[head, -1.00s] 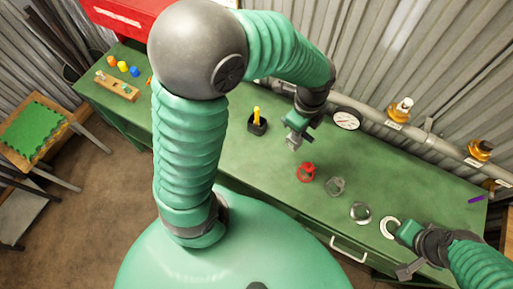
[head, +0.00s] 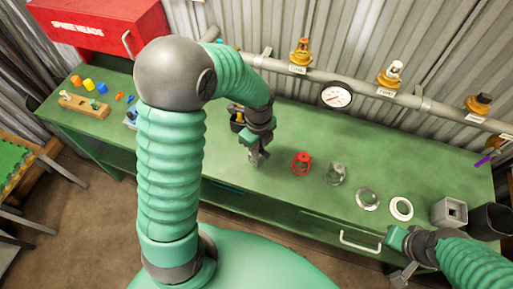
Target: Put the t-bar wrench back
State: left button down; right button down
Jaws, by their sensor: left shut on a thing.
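My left gripper (head: 256,158) points down over the bench, left of a red ring-shaped fitting (head: 301,163). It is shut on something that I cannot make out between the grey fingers. A black holder (head: 236,124) with a yellow-topped tool (head: 234,107) stands just behind and left of it, partly covered by my forearm. No t-bar wrench can be told for certain. My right gripper (head: 403,270) is low at the right, over the bench's front edge. Its opening cannot be made out.
Right of the red fitting lie a grey fitting (head: 336,174), a metal disc (head: 368,198) and a white ring (head: 401,208). A pipe with a gauge (head: 335,95) and valves runs along the wall. A red box (head: 95,32) stands at the back left. The bench's back middle (head: 300,118) is clear.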

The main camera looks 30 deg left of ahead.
pick_arm(q)
jog(key=shift+w+a, duration=0.6)
jog(key=shift+w+a+f, duration=0.15)
jog(key=shift+a+f, duration=0.05)
jog(key=shift+d+f, duration=0.1)
jog(key=shift+f, duration=1.55)
jog(key=shift+f, duration=0.1)
jog(key=c, duration=1.4)
grip_release()
